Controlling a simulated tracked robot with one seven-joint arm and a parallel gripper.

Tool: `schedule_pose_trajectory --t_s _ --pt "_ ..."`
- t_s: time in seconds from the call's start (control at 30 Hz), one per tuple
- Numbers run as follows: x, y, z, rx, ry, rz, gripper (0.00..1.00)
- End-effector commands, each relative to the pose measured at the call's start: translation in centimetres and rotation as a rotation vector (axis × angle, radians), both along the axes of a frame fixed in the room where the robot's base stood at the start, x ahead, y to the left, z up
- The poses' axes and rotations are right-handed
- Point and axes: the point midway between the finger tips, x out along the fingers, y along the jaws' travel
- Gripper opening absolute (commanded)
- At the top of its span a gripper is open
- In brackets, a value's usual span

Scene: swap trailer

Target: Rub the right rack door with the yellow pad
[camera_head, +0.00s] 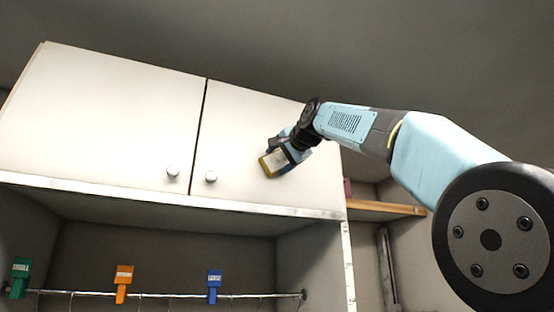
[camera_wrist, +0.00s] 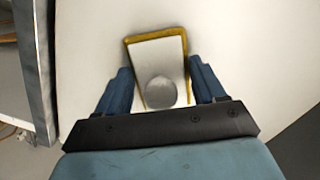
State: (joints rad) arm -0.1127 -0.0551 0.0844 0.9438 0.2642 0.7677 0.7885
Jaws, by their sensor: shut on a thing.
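The right rack door (camera_head: 240,140) is a white panel with a round knob (camera_head: 211,177) near its lower left corner. My gripper (camera_head: 287,154) is at the lower right part of this door. It is shut on the yellow pad (camera_head: 270,164), which has a pale top and a yellow edge. In the wrist view the pad (camera_wrist: 163,50) sits between the two blue fingers (camera_wrist: 160,88), with a grey round spot on its pale face. The pad is close to the white door surface (camera_wrist: 240,45); I cannot tell whether it touches.
The left door (camera_head: 105,115) is shut, with its own knob (camera_head: 172,171). Below is an open bay with a rail (camera_head: 150,294) carrying a green clip (camera_head: 19,277), an orange clip (camera_head: 123,283) and a blue clip (camera_head: 214,286). A wooden shelf (camera_head: 385,208) is at the right.

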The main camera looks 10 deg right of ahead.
Motion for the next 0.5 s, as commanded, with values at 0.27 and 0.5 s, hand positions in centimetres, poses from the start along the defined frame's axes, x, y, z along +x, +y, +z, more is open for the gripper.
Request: schedule_pose_trajectory --t_s 0.27,0.5 --pt "0.4 -1.0 0.0 0.000 -0.001 -0.001 0.45" --pt "0.8 -2.5 -0.1 -0.001 0.001 -0.004 0.45"
